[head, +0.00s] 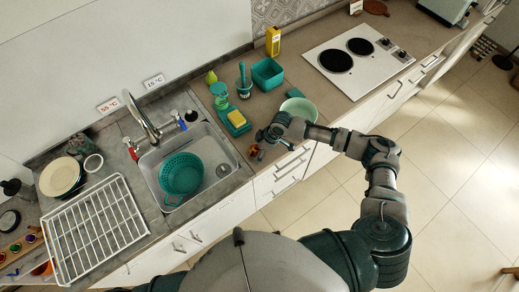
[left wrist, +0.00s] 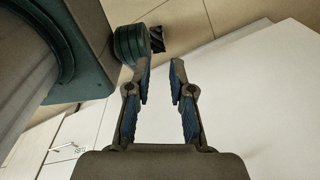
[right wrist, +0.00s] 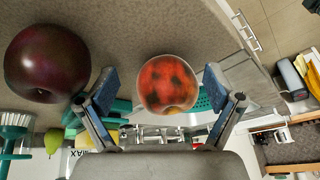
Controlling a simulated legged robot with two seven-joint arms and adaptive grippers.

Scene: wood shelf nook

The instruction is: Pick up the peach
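The peach (right wrist: 168,84), red-orange with dark patches, appears in the right wrist view between the two fingers of my right gripper (right wrist: 160,82). There is a gap on both sides, so the gripper is open and not touching it there. In the head view the peach (head: 254,151) is a small reddish spot on the counter, partly hidden by the right gripper (head: 262,140). My left gripper (left wrist: 161,65) is open and empty in the left wrist view, with white cabinet fronts behind it. It does not show in the head view.
A dark purple fruit (right wrist: 46,64) lies beside the peach. A green bowl (head: 299,108), a teal bin (head: 267,74) and a yellow sponge (head: 236,118) on a teal holder are nearby. The sink with a teal colander (head: 181,174) is to the left.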

